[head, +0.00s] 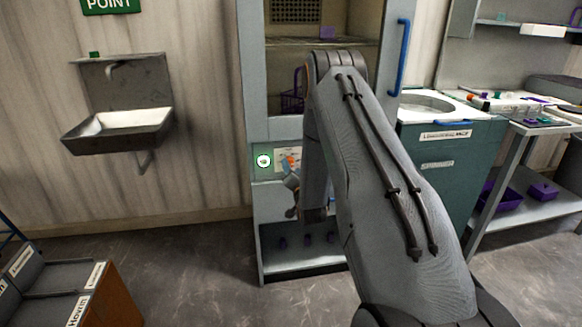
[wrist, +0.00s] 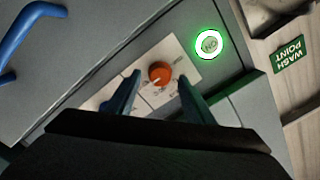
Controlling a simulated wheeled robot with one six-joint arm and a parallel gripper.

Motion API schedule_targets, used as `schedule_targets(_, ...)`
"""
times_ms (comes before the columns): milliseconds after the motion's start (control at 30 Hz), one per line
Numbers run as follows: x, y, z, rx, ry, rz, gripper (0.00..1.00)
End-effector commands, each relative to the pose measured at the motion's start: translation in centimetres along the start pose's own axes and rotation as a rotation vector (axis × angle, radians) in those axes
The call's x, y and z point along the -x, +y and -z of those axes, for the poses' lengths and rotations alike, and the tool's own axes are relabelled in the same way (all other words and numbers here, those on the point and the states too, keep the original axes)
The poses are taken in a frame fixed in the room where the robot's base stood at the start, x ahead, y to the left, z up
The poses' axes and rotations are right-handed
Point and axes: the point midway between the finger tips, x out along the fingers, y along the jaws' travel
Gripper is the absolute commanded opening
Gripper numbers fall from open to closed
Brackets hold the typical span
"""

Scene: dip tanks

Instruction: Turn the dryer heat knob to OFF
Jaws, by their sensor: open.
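The dryer (head: 257,215) is a tall grey cabinet in the middle of the head view. Its heat knob (wrist: 160,73) is orange-red and sits on a white label plate between my fingers in the wrist view. In the head view the knob (head: 289,162) is partly hidden by my gripper. The plate's printing is too small to read. My gripper (wrist: 160,88) is open, with a finger on each side of the knob in the picture. I cannot tell whether either finger touches it. In the head view my gripper (head: 290,180) is in front of the panel.
A green-lit round button (wrist: 209,43) is beside the plate. A blue door handle (head: 403,57) is on the dryer's right edge. A sink (head: 120,125) hangs on the left wall. A teal tank cabinet (head: 450,160) stands right.

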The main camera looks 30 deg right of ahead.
Motion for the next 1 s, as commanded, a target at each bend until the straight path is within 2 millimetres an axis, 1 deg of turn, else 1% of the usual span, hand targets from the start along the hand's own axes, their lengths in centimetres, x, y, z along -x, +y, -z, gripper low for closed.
schedule_targets(100,-1.4,-0.1,0.0,0.000,0.000,0.001,0.48)
schedule_targets(200,-2.0,-0.1,0.0,0.000,0.000,0.001,0.48)
schedule_targets(500,-2.3,0.0,0.0,0.000,0.000,0.000,0.48)
schedule_targets(567,-2.2,0.0,0.0,0.000,0.000,0.000,0.39)
schedule_targets(700,-2.2,0.0,0.0,0.000,0.000,0.000,0.16)
schedule_targets(767,-2.2,0.0,0.0,0.000,0.000,0.000,0.07)
schedule_targets(1000,-2.2,0.0,0.0,0.019,-0.001,-0.001,0.07)
